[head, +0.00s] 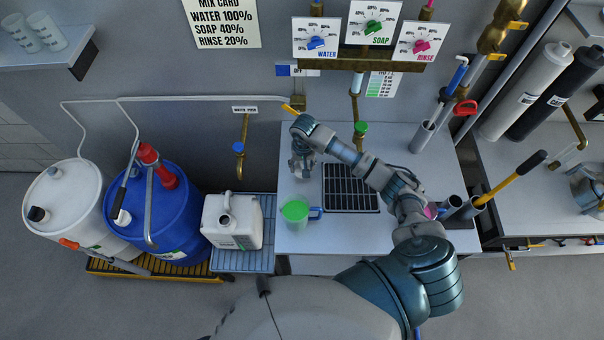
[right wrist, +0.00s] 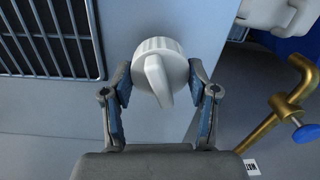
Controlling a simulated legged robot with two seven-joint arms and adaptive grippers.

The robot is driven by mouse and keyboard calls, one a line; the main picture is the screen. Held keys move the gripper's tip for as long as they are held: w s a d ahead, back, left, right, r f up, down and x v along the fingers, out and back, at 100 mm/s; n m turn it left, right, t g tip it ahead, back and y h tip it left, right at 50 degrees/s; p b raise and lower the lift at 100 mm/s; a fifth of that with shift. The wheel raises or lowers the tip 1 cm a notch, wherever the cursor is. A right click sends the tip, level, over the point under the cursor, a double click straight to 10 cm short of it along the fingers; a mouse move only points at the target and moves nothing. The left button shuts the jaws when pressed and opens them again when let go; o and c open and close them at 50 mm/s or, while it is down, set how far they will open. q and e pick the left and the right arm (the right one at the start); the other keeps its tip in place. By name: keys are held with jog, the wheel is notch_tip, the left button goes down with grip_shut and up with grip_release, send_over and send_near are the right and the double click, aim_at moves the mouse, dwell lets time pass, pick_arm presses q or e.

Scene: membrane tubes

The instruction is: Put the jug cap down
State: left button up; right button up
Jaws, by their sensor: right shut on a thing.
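The jug cap (right wrist: 160,70) is white and ribbed, with a raised grip bar, in the upper middle of the right wrist view. My right gripper (right wrist: 160,82) is shut on it, one finger on each side. In the head view my right gripper (head: 302,168) is over the left back part of the grey counter (head: 297,245). The cap is hard to make out there. How high it is above the counter I cannot tell. The white jug (head: 232,222) stands left of the counter, its neck uncovered. My left gripper is not in view.
A green measuring cup (head: 296,212) stands on the counter in front of my gripper. A black grate (head: 351,188) lies right of it. A brass pipe with a blue knob (head: 239,148) hangs on the wall to the left. Blue and white drums (head: 172,215) stand farther left.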

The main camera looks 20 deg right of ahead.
notch_tip(320, 180, down, 5)
jog(key=shift+d+r+b, duration=0.15)
jog(key=shift+b, duration=1)
jog(key=shift+r, duration=0.15)
jog(key=shift+f, duration=0.25)
jog(key=shift+s+f+b, duration=0.15)
jog(key=shift+b, duration=0.25)
jog(key=o, duration=0.8)
jog(key=shift+f, duration=0.1)
jog(key=shift+o, duration=0.2)
jog(key=shift+f, duration=0.1)
jog(key=shift+r, duration=0.2)
